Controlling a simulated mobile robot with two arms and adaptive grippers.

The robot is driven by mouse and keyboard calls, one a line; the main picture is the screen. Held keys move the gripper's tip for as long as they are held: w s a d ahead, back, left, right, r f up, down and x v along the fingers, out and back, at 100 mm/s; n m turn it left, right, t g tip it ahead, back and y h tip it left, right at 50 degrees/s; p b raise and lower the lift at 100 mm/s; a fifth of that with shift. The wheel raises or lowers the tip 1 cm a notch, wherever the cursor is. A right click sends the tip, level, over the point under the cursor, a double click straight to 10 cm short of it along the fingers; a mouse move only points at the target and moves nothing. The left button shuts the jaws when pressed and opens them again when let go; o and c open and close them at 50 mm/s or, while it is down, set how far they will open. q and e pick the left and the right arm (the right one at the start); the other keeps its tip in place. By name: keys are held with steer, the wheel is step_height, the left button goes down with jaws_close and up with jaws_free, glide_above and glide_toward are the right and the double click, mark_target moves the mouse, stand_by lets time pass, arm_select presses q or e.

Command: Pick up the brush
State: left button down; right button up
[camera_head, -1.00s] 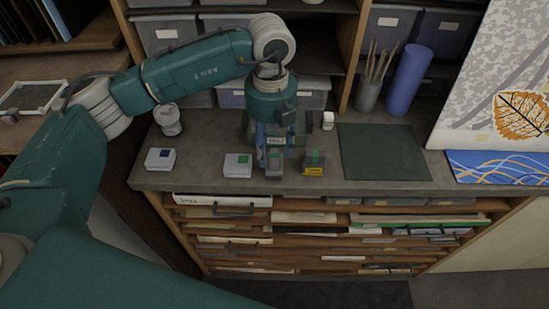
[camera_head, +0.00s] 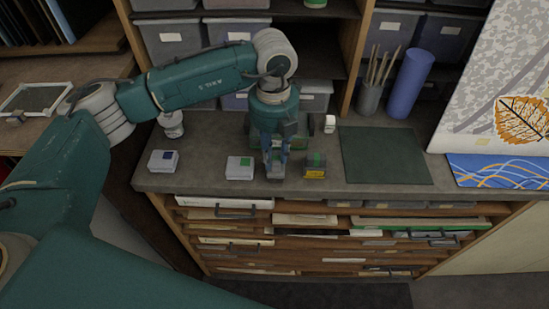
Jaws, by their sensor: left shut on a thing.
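Several brushes (camera_head: 379,66) stand upright in a grey cup (camera_head: 369,99) at the back right of the worktop. My left gripper (camera_head: 276,164) points down at the front middle of the worktop, well left of and nearer than the cup. It is shut on a small grey block (camera_head: 276,173), whose upper part its fingers hide. Whether the block is lifted off the worktop is hard to tell. My right gripper is out of view.
A green mat (camera_head: 385,155) and a blue roll (camera_head: 409,83) are to the right.

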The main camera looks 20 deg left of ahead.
arm_select(q)
steer(key=shift+r+b, duration=0.3)
steer(key=shift+r, duration=0.35)
step_height(320, 180, up, 8)
steer(key=b, duration=0.3)
step_height(320, 180, up, 11)
glide_above(274, 157)
steer(key=shift+s+f+b, duration=0.1)
steer(key=shift+f+b, duration=0.1)
steer(key=shift+b, duration=0.2)
steer(key=c, duration=2.1)
jaws_free()
steer(key=c, duration=0.3)
steer(key=shift+c, duration=0.2)
